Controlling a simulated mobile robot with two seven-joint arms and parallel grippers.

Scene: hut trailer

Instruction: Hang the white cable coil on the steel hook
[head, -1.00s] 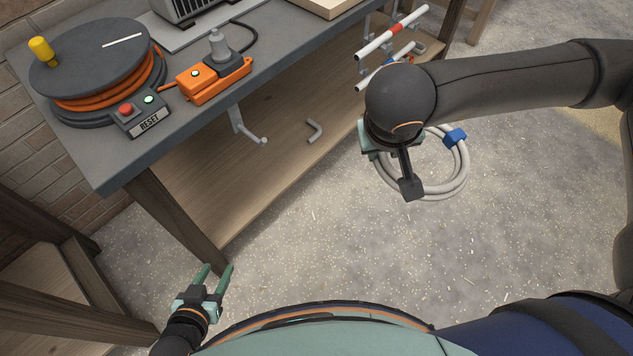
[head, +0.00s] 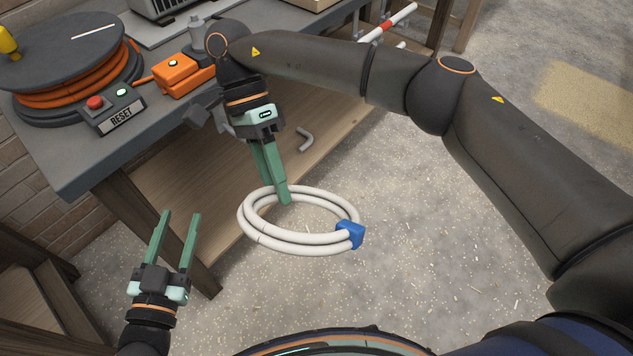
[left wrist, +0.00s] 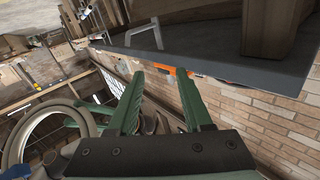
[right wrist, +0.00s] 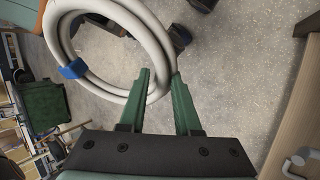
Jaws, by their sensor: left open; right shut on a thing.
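The white cable coil (head: 262,237) with its blue clip (head: 350,234) hangs in the air in front of the bench. My right gripper (head: 284,198) is shut on the coil's far side. In the right wrist view, the coil (right wrist: 62,35) passes between the fingertips. The steel hook (right wrist: 297,163) shows at the lower right of the right wrist view, apart from the coil. In the head view my right wrist mostly hides it under the bench edge. My left gripper (head: 180,214) is open and empty at the lower left. The coil also shows in the left wrist view (left wrist: 22,130).
The workbench (head: 75,160) carries a cable reel (head: 75,55), a RESET box (head: 118,115) and an orange socket box (head: 180,75). A bent grey piece (head: 306,139) is over the lower shelf. A red-and-white bar (head: 388,25) sticks out farther along. Floor in front is clear.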

